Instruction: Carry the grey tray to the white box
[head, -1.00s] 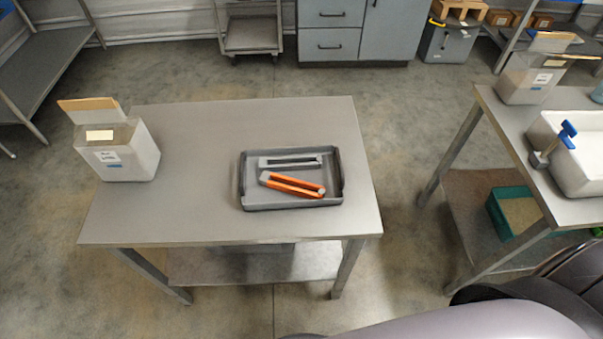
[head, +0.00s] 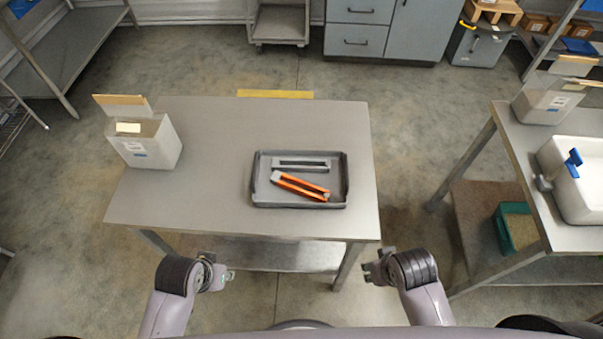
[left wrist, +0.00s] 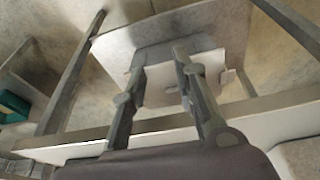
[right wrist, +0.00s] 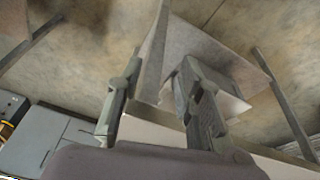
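The grey tray (head: 256,190) lies flat on the metal table, right of its middle. It holds a grey tool (head: 300,163) and an orange tool (head: 300,187). The white box (head: 142,148) stands at the table's left end, with a tan flap raised at its back. My left gripper (head: 230,275) and my right gripper (head: 368,268) are at the near side of the table, below and nearer than the tray, both apart from it. In the left wrist view the fingers (left wrist: 158,55) are spread and empty. In the right wrist view the fingers (right wrist: 158,75) are also spread and empty.
The table top (head: 215,190) is clear between box and tray. A second table at right carries another white container (head: 545,104) and a white basin (head: 575,180). A green bin (head: 515,230) sits on its lower shelf.

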